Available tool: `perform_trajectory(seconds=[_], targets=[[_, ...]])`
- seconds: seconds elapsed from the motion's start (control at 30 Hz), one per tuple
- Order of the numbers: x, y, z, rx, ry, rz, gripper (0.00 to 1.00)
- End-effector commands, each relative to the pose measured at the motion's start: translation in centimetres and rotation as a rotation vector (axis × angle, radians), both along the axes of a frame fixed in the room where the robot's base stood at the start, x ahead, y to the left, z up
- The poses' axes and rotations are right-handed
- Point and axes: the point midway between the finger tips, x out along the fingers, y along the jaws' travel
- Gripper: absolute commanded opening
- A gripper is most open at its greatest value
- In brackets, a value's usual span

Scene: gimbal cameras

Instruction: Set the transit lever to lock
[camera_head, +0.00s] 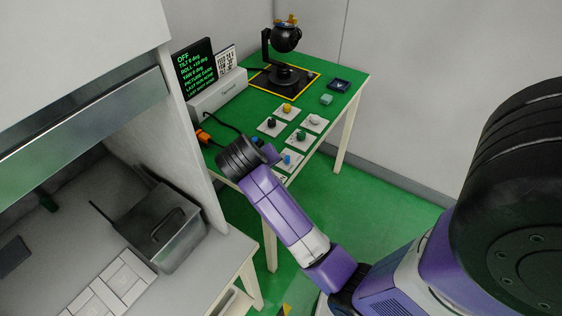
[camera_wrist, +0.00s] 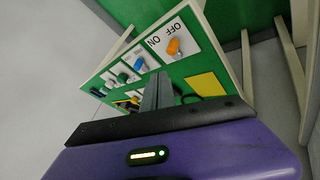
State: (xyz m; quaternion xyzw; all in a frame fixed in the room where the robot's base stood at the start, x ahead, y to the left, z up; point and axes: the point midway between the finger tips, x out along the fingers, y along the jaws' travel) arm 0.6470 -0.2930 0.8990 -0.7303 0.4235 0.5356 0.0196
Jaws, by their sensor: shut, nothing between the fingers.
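The black gimbal camera (camera_head: 286,40) stands upright on its base at the back of the green table, inside a yellow outline. A small orange-yellow part sits on top of it; I cannot tell if this is the transit lever, and no lock marking is readable. My gripper (camera_head: 272,155) is over the near end of the table, apart from the gimbal and beside the control plates. In the wrist view my gripper (camera_wrist: 157,91) is shut and empty, its fingers pointing toward the table. An orange knob (camera_wrist: 174,46) on a plate marked OFF and ON shows beyond the fingers.
Several white plates with coloured knobs lie on the green table (camera_head: 342,75). A black screen (camera_head: 195,68) shows OFF with tilt and roll text. A dark blue tray (camera_head: 338,85) and a teal block (camera_head: 326,99) are at right.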

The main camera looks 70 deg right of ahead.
Motion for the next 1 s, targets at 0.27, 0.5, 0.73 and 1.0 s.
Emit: perform_trajectory(seconds=[0.27, 0.5, 0.73, 1.0], targets=[[0.2, -3.2, -4.3, 0.002, 0.003, -0.002, 0.00], [-0.2, -6.1, -6.5, 0.000, -0.001, -0.003, 0.00], [-1.4, -8.0, -6.6, 0.001, 0.000, -0.001, 0.00], [-1.6, -8.3, -6.7, 0.000, -0.001, 0.001, 0.00]])
